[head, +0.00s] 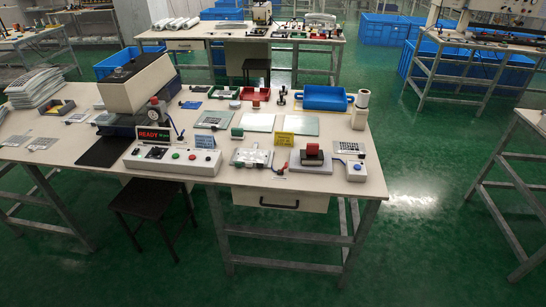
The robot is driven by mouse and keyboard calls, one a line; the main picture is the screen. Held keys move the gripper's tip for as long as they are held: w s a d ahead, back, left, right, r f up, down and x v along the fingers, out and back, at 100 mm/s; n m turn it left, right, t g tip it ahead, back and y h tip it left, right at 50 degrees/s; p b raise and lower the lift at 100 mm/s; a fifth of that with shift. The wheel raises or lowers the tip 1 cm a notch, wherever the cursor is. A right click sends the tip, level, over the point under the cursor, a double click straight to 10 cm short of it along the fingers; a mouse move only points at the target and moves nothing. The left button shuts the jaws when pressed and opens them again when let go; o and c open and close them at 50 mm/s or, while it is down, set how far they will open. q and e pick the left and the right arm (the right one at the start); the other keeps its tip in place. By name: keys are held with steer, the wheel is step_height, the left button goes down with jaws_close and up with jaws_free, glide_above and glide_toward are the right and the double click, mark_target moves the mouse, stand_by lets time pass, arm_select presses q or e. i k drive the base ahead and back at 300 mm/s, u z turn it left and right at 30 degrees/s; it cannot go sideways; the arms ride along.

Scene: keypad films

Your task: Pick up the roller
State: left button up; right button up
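No gripper of mine shows in the head view. I cannot tell for sure which thing is the roller. An upright white cylinder (360,110) stands at the right end of the near table (340,133), beside a blue tray (325,104). A small dark upright thing with a knob (282,96) stands left of the blue tray. A small green piece (237,132) lies near the table's middle. All are small in the picture, and nothing holds them.
A white press-like machine (138,84) and a button panel (172,158) take up the table's left half. Glass-like plates (297,125) and a block with a red top (313,151) lie to the right. A dark stool (155,207) stands below; green floor (430,255) is clear at right front.

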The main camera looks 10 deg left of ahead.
mark_target(312, 152)
steer(key=u, duration=3.2)
steer(key=i, duration=0.1)
steer(key=z, duration=3.15)
steer(key=i, duration=1.05)
steer(key=z, duration=1.1)
